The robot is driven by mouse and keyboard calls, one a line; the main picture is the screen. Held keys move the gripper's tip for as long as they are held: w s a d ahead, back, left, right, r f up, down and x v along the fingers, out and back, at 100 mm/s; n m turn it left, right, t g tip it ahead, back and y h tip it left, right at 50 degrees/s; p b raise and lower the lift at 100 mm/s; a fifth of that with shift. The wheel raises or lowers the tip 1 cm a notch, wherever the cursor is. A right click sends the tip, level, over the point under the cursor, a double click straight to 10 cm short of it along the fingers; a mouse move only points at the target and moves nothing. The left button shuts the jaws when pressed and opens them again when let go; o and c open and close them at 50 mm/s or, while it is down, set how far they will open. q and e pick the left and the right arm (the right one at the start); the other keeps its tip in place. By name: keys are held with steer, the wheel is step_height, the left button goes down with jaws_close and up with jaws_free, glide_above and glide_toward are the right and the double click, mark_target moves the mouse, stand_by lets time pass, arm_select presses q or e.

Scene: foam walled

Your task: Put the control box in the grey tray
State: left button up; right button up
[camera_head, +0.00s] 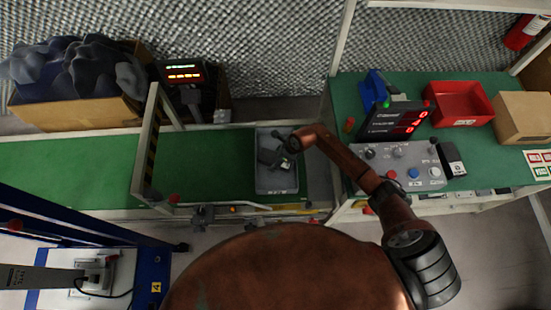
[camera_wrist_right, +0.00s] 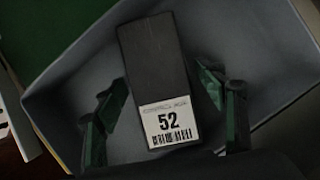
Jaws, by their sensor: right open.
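The control box, a dark block with a white label reading 52 (camera_wrist_right: 155,60), lies inside the grey tray in the right wrist view. The grey tray (camera_head: 277,188) sits on the green conveyor in the head view; its wall also shows in the right wrist view (camera_wrist_right: 75,80). My right gripper (camera_head: 272,158) is over the tray. Its fingers (camera_wrist_right: 166,115) are open, one on each side of the box's labelled end, with gaps showing. In the head view my gripper and wrist largely hide the box. My left gripper is not in view.
A control panel (camera_head: 405,170), a red bin (camera_head: 460,102), a cardboard box (camera_head: 522,115) and a dark labelled block (camera_head: 452,158) are on the right bench. A metal frame post (camera_head: 147,140) crosses the conveyor at left. The green belt (camera_head: 215,165) left of the tray is clear.

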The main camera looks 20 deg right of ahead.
steer(key=shift+r, duration=0.15)
steer(key=p+v, duration=0.1)
steer(key=v, duration=0.3)
steer(key=shift+w+r+p, duration=0.1)
steer(key=shift+r+p, duration=0.1)
steer(key=shift+p, duration=0.15)
steer(key=p+v, duration=0.1)
steer(key=v, duration=0.5)
steer(key=shift+d+p, duration=0.15)
steer(key=shift+p, duration=0.25)
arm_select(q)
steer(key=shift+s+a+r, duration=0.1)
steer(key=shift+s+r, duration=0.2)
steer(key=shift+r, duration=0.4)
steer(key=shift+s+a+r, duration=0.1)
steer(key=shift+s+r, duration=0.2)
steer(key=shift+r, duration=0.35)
arm_select(e)
steer(key=shift+v, duration=0.75)
